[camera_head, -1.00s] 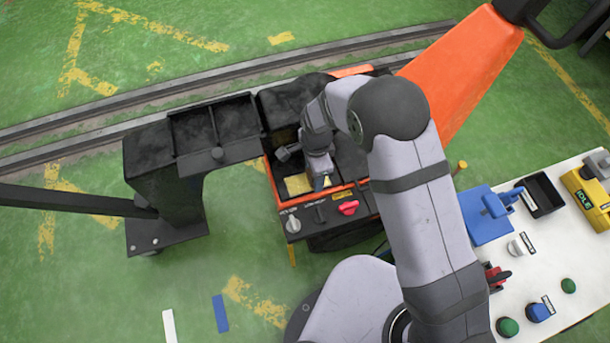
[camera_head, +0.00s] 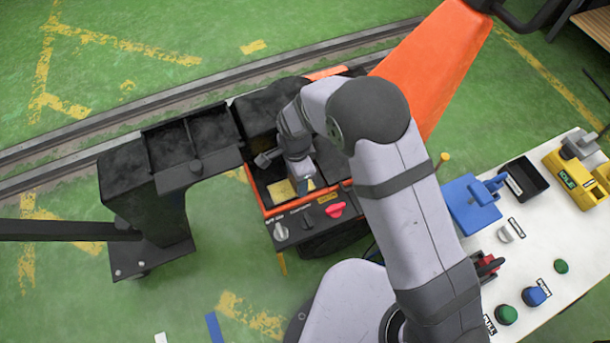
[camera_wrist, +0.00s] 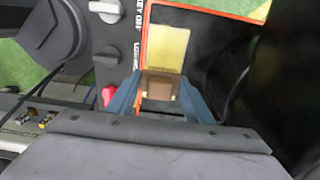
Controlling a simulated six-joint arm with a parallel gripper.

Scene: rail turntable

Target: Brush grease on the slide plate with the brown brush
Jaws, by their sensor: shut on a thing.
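My gripper (camera_head: 305,184) points down over an orange-rimmed black tray (camera_head: 262,197) on the cart. In the wrist view its blue fingers (camera_wrist: 160,95) are shut on a brown block-like piece, which looks like the brown brush (camera_wrist: 160,87). Its bristles are hidden. A yellow pad (camera_head: 281,191) lies in the tray beside the gripper. It also shows in the wrist view (camera_wrist: 168,48), just beyond the brush; I cannot tell whether they touch. A black sooty trough (camera_head: 193,140) stands left of the tray. I cannot tell for sure which surface is the slide plate.
A control panel with knobs and a red switch (camera_head: 335,209) fronts the tray. An orange beam (camera_head: 430,70) rises behind right. A white table (camera_head: 540,250) at right holds a blue device (camera_head: 472,203), a black bin (camera_head: 524,178) and a yellow tool (camera_head: 575,180). Green floor is open at lower left.

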